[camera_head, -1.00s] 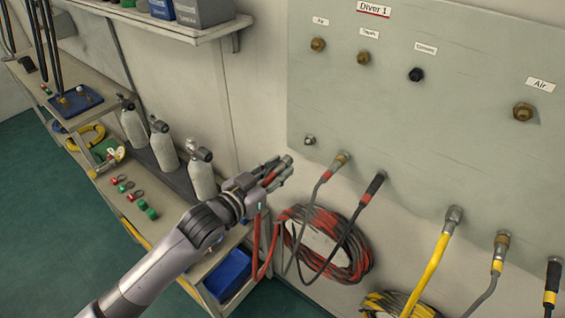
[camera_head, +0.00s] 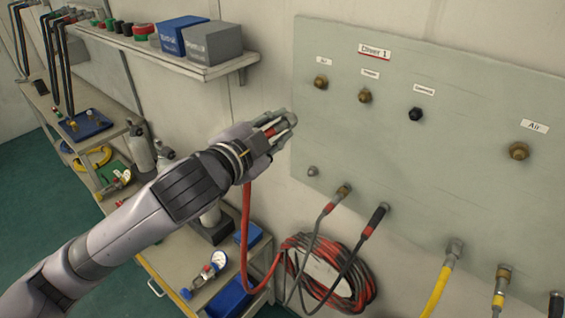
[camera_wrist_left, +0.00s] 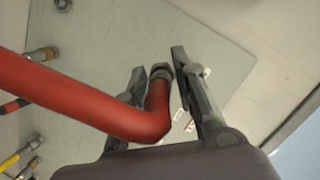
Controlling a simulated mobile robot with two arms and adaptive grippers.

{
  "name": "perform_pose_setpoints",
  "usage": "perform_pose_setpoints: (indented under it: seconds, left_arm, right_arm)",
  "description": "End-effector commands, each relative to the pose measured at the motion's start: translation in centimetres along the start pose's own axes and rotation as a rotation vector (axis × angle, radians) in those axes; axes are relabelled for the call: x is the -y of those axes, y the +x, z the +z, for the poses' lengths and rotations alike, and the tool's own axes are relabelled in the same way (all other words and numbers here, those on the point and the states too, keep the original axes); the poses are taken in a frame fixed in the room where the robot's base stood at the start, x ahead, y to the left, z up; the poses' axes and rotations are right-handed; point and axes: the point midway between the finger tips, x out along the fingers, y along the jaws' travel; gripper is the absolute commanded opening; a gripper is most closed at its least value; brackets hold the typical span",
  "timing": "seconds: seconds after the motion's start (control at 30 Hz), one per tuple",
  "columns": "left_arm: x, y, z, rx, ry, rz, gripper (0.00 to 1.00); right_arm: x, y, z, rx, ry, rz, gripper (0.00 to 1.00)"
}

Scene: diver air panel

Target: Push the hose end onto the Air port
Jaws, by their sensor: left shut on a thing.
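My left gripper (camera_head: 284,122) is shut on the end of the red hose (camera_head: 246,225), just off the panel's left edge. In the left wrist view the red hose (camera_wrist_left: 90,95) bends up between the fingers, with its grey metal end fitting (camera_wrist_left: 161,73) between the fingertips. The hose hangs down to a coil on the wall. The brass Air port (camera_head: 320,82) under Diver 1 is bare, up and to the right of the gripper, clear of the hose end. Another brass port labelled Air (camera_head: 518,151) is at far right. My right gripper is not in view.
The grey-green panel (camera_head: 450,120) also carries a brass port (camera_head: 364,96), a black port (camera_head: 415,114) and several connected hoses below. A shelf with boxes (camera_head: 212,42) is upper left. A bench with cylinders and a gauge (camera_head: 218,259) lies below my arm.

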Motion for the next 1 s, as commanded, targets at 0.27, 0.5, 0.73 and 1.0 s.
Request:
perform_pose_setpoints:
  seconds: [0.27,0.5,0.73,1.0]
  left_arm:
    - [3.2,-2.2,-2.0,0.043,0.172,-0.06,0.0]
    - [3.2,-1.0,-2.3,0.045,0.174,-0.062,0.0]
    - [3.2,0.8,-2.7,0.044,0.174,-0.062,0.0]
    - [3.3,2.9,-3.2,0.045,0.173,-0.062,0.0]
  right_arm:
    - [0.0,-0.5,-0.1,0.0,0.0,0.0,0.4]
    - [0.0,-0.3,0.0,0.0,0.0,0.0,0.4]
    - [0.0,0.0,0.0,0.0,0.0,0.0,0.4]
    - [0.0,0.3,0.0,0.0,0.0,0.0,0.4]
